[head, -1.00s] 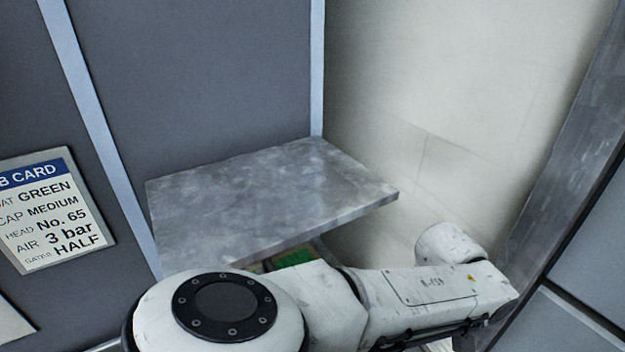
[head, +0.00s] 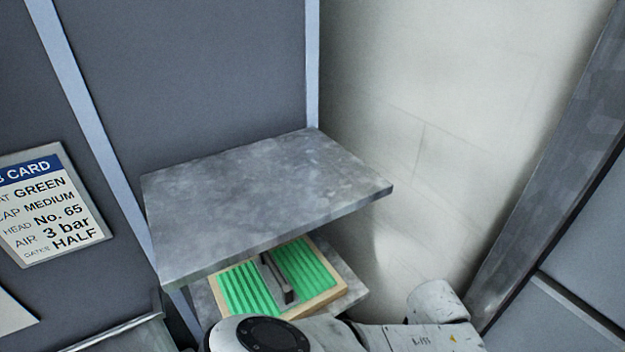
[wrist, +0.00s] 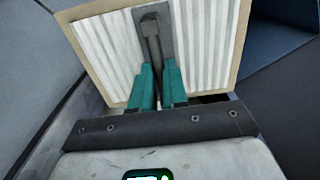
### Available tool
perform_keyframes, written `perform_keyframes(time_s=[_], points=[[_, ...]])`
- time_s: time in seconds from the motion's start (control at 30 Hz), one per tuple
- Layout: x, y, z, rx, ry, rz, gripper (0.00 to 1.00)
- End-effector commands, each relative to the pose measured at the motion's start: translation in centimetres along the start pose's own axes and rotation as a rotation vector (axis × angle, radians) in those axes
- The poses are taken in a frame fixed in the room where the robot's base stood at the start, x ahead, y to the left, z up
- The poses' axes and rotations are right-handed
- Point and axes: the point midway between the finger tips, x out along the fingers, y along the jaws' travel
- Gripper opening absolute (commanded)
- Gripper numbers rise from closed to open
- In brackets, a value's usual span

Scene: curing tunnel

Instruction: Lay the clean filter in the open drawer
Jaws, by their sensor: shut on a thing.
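A white pleated filter (wrist: 205,35) with a tan frame fills the upper part of the wrist view, its top cut off by the picture edge. A dark bar handle (wrist: 151,38) stands at its middle. My gripper (wrist: 158,72), with teal fingers, is shut on that handle. In the wrist view a grey rim (wrist: 68,120) runs below the filter's left side; I cannot tell whether it is the drawer. The head view shows neither my gripper nor the white filter. There, a grey metal edge (head: 120,332) at bottom left may belong to the drawer, mostly out of frame.
A second filter, with green pleats (head: 245,292), lies on a lower shelf (head: 352,288) under a grey upper shelf (head: 265,195). My arm crosses the bottom of the head view. A job card (head: 45,205) hangs on the dark panel at left. A pale wall stands at right.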

Motion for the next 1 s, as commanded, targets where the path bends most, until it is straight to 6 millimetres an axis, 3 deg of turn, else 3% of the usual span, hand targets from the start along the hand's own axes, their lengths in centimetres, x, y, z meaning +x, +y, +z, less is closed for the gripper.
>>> perform_keyframes(time_s=[0.2, 0.53, 1.0], points=[[-3.0, -0.2, -2.3, -0.005, -0.003, 0.003, 0.00], [-3.8, -0.3, -2.7, -0.001, -0.005, 0.003, 0.00], [-3.9, -0.4, 1.1, 0.000, -0.005, -0.001, 0.00]])
